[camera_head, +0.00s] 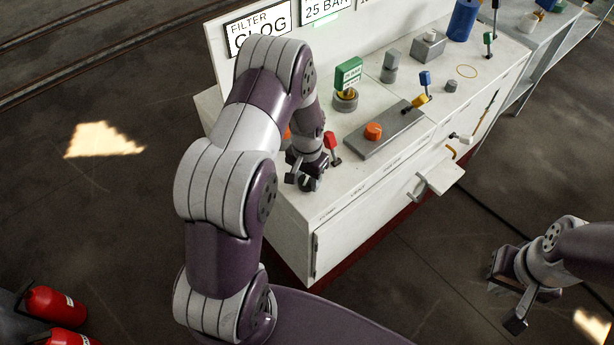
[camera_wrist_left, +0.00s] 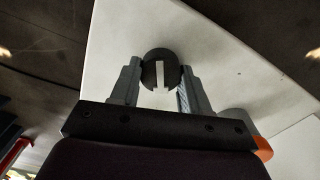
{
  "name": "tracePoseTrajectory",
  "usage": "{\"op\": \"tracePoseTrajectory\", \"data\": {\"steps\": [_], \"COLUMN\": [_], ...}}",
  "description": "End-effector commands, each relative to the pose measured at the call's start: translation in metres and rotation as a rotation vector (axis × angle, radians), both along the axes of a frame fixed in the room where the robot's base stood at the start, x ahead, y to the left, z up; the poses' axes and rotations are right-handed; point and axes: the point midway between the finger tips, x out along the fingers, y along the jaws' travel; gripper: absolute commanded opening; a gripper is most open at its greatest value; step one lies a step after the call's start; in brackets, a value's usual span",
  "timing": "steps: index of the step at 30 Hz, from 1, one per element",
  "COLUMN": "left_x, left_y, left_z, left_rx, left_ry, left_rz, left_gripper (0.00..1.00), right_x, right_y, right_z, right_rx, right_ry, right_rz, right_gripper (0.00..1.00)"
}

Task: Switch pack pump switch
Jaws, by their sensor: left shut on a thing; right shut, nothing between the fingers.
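The switch is a round black knob with a white marker bar (camera_wrist_left: 158,72), seen in the left wrist view between my left gripper's fingers (camera_wrist_left: 160,85). The grey fingers are shut on the knob, one on each side. The white bar runs from the knob's middle towards the gripper. In the head view my left gripper (camera_head: 306,178) is low over the near left corner of the white console top (camera_head: 335,195), and it largely hides the knob. My right gripper (camera_head: 508,298) is empty and shut, away from the console at the lower right.
A red-topped lever (camera_head: 331,141) stands just right of my left gripper. An orange knob on a grey plate (camera_head: 373,131) and a green-tagged yellow control (camera_head: 347,80) are further along. A drawer or shelf (camera_head: 441,177) juts from the console front. Red extinguishers (camera_head: 54,304) are lower left.

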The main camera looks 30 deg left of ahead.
Motion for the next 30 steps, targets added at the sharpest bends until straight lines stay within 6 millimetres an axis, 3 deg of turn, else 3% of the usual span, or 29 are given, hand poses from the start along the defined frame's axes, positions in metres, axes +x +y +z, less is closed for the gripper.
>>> {"op": "tracePoseTrajectory", "data": {"steps": [2,3,5,16,27,30], "left_x": [0.001,0.001,0.001,0.001,0.001,0.001], "left_y": [0.000,0.000,0.000,0.000,0.000,0.000], "left_z": [0.001,0.001,0.001,0.009,0.101,0.117], "left_rx": [0.001,0.001,0.001,0.001,0.001,0.002], "left_ry": [-0.003,-0.003,-0.003,-0.003,-0.006,-0.004], "left_rz": [-0.002,-0.002,-0.002,0.000,-0.001,-0.001], "left_gripper": [0.15,0.52,0.71,0.71,0.71,0.71], "right_x": [0.000,0.000,0.000,0.000,0.000,0.000], "right_y": [0.000,0.000,0.000,0.000,0.000,0.000], "right_z": [0.000,0.000,0.000,0.000,-0.003,-0.003], "right_rx": [0.000,0.000,0.000,0.000,0.000,0.000], "right_ry": [0.000,0.000,0.000,0.000,0.000,0.000], "right_rz": [0.000,0.000,0.000,0.000,0.000,0.000], "right_gripper": [0.00,0.00,0.00,0.00,0.00,0.00]}}
